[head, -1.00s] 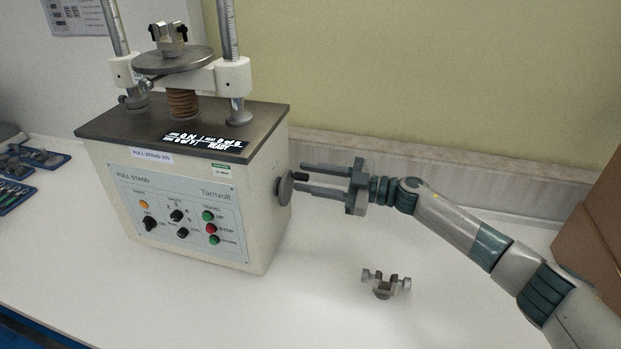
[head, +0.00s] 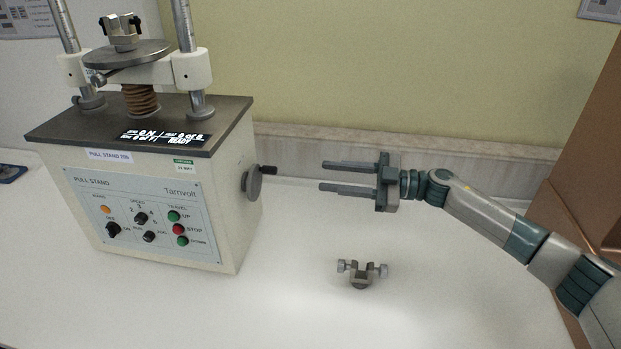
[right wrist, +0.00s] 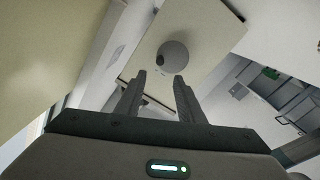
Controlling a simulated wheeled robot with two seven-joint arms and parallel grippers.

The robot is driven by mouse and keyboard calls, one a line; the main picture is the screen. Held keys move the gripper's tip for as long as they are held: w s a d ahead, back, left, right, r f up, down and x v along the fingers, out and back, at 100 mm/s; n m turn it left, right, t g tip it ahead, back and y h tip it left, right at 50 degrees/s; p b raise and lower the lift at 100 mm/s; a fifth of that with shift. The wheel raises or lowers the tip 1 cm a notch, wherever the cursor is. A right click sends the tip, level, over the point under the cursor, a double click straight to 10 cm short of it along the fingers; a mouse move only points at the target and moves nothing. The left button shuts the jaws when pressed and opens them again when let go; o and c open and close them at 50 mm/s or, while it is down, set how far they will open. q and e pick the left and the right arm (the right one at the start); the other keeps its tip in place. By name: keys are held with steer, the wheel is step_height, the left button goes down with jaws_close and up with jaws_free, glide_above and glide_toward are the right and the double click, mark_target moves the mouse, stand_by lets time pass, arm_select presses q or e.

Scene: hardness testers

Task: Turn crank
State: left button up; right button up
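The crank is a grey disc (head: 253,183) with a short dark handle (head: 268,169) on the right side of the pull stand (head: 160,210). The handle sits at the disc's upper edge in the head view. My right gripper (head: 322,176) is open and empty, to the right of the crank with a clear gap between its fingertips and the handle. In the right wrist view the disc (right wrist: 174,55) shows ahead, beyond the two spread fingers (right wrist: 160,80), with the handle at its lower left. My left gripper is not in view.
A small metal clamp (head: 362,273) with two knobs lies on the white table (head: 300,310) in front of my right gripper. A brown box (head: 585,150) stands at the far right. The table between stand and gripper is clear.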

steer(key=shift+b+v, duration=0.35)
steer(key=shift+v, duration=1.8)
